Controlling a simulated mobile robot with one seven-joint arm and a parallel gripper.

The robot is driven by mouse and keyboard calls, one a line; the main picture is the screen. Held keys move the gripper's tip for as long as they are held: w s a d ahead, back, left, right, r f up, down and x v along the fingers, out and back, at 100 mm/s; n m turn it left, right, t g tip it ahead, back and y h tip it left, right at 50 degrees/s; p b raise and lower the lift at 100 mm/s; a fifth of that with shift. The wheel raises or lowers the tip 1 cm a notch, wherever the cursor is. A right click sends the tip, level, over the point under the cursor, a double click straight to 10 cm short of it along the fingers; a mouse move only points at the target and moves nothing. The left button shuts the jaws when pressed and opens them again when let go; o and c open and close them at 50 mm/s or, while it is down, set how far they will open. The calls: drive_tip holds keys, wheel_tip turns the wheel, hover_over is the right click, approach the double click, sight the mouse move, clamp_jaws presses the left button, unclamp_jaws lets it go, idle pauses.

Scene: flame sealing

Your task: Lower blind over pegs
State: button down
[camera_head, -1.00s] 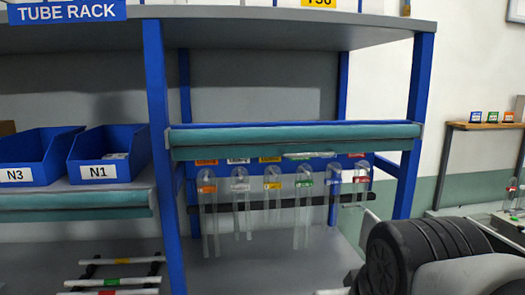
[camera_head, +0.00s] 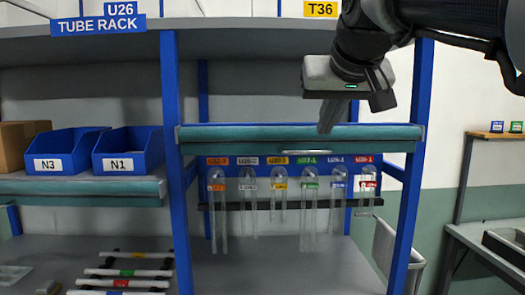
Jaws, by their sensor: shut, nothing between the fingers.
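The rolled teal blind (camera_head: 240,140) spans the right bay of the rack, between blue posts, with a pale handle (camera_head: 306,152) at the middle of its lower edge. Below it a blue strip with coloured labels (camera_head: 218,161) runs across. Clear glass tubes (camera_head: 309,205) with coloured tags hang in a row there; the pegs themselves are hard to make out.
Blue bins N3 (camera_head: 62,150) and N1 (camera_head: 128,149) stand on the left shelf. Coloured-banded white rods (camera_head: 130,272) lie on a lower left rack. A blue post (camera_head: 411,170) bounds the bay on the right. The shelf below the tubes (camera_head: 285,265) is clear.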

drive_tip(key=shift+t, duration=0.4)
drive_tip(key=w+f, duration=0.1)
drive_tip(key=w, duration=0.2)
drive_tip(key=w+f, duration=0.1)
drive_tip(key=w, duration=0.3)
drive_tip(key=w+f, duration=0.1)
drive_tip(key=w, duration=0.2)
drive_tip(key=shift+w+d+f, duration=0.1)
drive_tip(key=shift+w+f, duration=0.25)
drive_tip(key=shift+f, duration=0.05)
drive_tip(key=shift+w+f+b, duration=0.15)
drive_tip(key=shift+f+b, duration=0.2)
drive_tip(key=shift+f, duration=0.45)
drive_tip(key=shift+f, duration=0.1)
